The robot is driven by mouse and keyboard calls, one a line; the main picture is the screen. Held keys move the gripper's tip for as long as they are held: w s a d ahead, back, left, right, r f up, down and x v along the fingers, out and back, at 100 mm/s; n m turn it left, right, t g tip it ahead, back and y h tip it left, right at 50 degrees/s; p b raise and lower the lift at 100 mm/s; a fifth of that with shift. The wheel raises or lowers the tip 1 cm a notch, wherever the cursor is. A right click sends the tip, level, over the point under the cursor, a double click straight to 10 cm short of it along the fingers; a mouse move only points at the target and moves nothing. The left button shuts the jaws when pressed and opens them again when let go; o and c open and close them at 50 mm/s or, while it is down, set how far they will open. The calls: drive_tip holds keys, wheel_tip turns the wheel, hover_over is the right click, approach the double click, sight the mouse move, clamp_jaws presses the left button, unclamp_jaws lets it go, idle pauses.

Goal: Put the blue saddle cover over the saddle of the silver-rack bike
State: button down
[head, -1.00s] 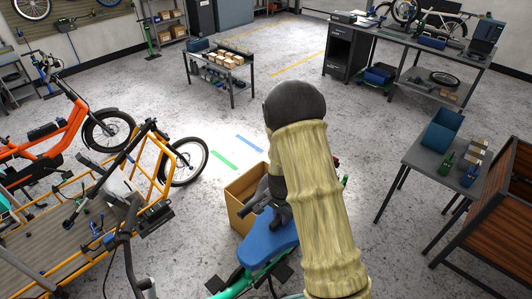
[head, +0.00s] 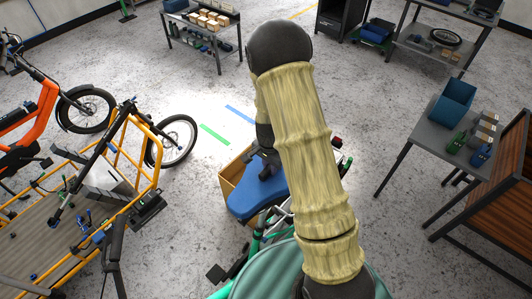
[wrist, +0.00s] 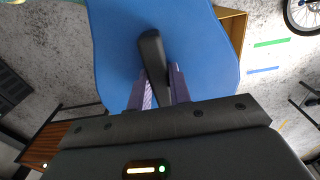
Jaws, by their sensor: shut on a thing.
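The blue saddle cover (head: 248,200) is a wide, saddle-shaped piece held out flat below my gripper (head: 266,170). In the wrist view the cover (wrist: 205,45) fills the upper middle, with a black grip tab (wrist: 151,50) standing up from it. My gripper (wrist: 160,85) is shut on that tab, one finger on each side. A green bike frame (head: 258,240) lies below and to the right of the cover in the head view, partly behind my arm. Its saddle is not visible.
An open cardboard box (head: 228,180) is on the floor just behind the cover. A yellow cargo bike (head: 150,165) and an orange bike (head: 40,115) stand left. A grey table (head: 425,130) with a blue bin (head: 453,100) stands right.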

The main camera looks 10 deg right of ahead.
drive_tip(key=shift+w, duration=0.3)
drive_tip(key=shift+s, duration=0.25)
drive_tip(key=shift+w+d+f+b, duration=0.1)
drive_tip(key=shift+w+f+b, duration=0.1)
drive_tip(key=shift+f+b, duration=0.4)
drive_tip(key=shift+s+f, duration=0.2)
drive_tip(key=shift+f, duration=0.25)
drive_tip(key=shift+w+f+b, duration=0.1)
drive_tip(key=shift+f+b, duration=0.4)
drive_tip(key=shift+b, duration=0.1)
drive_tip(key=shift+f, duration=0.25)
drive_tip(key=shift+f+b, duration=1.5)
drive_tip(key=shift+f, duration=0.25)
